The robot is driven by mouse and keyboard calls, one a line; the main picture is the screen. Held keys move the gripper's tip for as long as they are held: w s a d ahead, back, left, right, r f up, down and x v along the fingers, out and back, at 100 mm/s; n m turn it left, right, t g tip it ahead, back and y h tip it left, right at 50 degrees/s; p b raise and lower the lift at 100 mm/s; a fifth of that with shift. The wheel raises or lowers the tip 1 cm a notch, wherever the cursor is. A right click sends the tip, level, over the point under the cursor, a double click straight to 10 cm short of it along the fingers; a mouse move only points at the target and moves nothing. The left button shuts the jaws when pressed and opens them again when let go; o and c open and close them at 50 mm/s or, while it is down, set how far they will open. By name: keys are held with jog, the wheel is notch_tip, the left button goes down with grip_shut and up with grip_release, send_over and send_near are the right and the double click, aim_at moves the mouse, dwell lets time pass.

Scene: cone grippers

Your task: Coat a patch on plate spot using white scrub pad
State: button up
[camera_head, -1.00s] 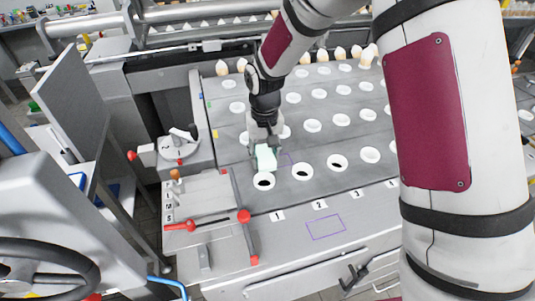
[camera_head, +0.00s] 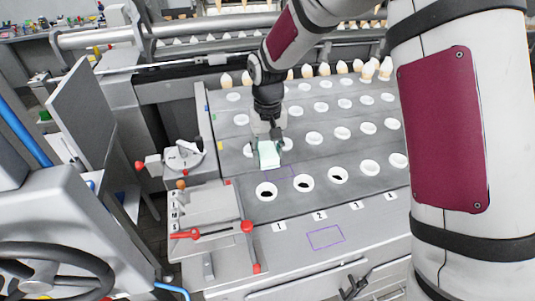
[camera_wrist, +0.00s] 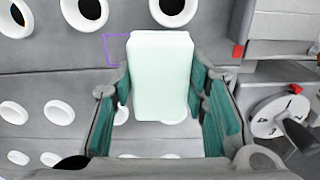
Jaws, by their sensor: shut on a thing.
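The white scrub pad (camera_head: 269,155) is a pale block with a faint green tint. My gripper (camera_head: 268,146) is shut on it, with a teal-lined finger on each side in the wrist view (camera_wrist: 162,88). The pad (camera_wrist: 160,70) is over the grey plate (camera_head: 340,160), behind the front row of holes. A purple-outlined patch (camera_head: 281,172) lies on the plate just in front of the pad. In the wrist view the pad covers part of this patch (camera_wrist: 113,48). I cannot tell whether the pad touches the plate.
White-rimmed holes (camera_head: 302,183) cover the plate in rows, with cones (camera_head: 325,69) standing at the back. A second purple outline (camera_head: 325,237) is on the front ledge. A lever panel with red knobs (camera_head: 247,227) and a dial (camera_head: 183,155) are at left.

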aim_at(268, 151)
jog(key=shift+r+p, duration=0.45)
jog(key=shift+r, duration=1.1)
